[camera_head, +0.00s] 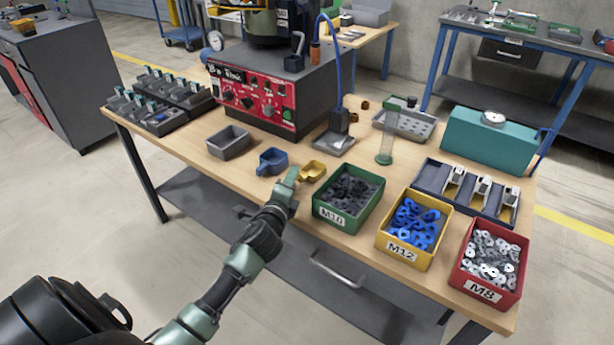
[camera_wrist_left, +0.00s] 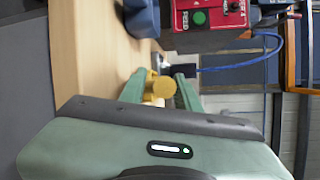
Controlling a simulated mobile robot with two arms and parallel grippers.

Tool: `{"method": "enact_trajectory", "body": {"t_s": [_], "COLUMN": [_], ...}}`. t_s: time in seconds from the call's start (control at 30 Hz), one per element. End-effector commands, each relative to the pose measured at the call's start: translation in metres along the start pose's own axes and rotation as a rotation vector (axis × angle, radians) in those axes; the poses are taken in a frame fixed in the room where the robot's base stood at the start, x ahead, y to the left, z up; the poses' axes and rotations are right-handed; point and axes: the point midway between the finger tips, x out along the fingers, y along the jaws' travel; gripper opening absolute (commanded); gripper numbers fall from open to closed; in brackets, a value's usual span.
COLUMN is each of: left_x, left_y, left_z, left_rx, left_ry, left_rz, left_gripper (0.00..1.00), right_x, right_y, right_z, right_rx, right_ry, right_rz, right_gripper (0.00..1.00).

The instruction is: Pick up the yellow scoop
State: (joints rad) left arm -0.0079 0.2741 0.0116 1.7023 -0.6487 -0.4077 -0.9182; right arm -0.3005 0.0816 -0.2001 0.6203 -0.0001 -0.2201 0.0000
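The yellow scoop (camera_head: 313,170) lies on the wooden table between the blue scoop and the green M10 bin. My left gripper (camera_head: 291,176) is low at the table's front edge, just left of the yellow scoop, at its handle side. In the left wrist view the two green fingers (camera_wrist_left: 160,86) stand apart. The yellow scoop (camera_wrist_left: 159,88) shows in the gap between them. The handle is partly hidden, and I cannot tell whether a finger touches it. My right gripper is not in view.
A blue scoop (camera_head: 272,161) and a grey bin (camera_head: 229,142) stand to the left. The green M10 bin (camera_head: 335,216), yellow M12 bin (camera_head: 400,247) and red M8 bin (camera_head: 480,289) line the front right. The feeder control box (camera_head: 250,98) stands behind.

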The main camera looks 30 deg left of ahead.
Motion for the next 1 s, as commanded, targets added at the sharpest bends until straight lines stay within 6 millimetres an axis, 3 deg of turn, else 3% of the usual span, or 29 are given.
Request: {"method": "enact_trajectory", "body": {"t_s": [0.03, 0.1, 1.0], "left_x": [-0.0001, -0.0002, -0.0003], "left_y": [0.0, 0.0, 0.0002], "left_z": [0.0, -0.0001, -0.0001], "left_rx": [0.0, -0.001, -0.001], "left_ry": [0.0, 0.0, 0.0], "left_rz": [0.0, 0.0, 0.0], "left_gripper": [0.14, 0.0, 0.0], "right_x": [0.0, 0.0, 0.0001], "right_y": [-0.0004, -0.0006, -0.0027], "right_z": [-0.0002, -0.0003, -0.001], "right_rx": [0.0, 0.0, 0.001], "right_ry": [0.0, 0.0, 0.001], "right_rz": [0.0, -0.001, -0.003], "right_gripper": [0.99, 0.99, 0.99]}}
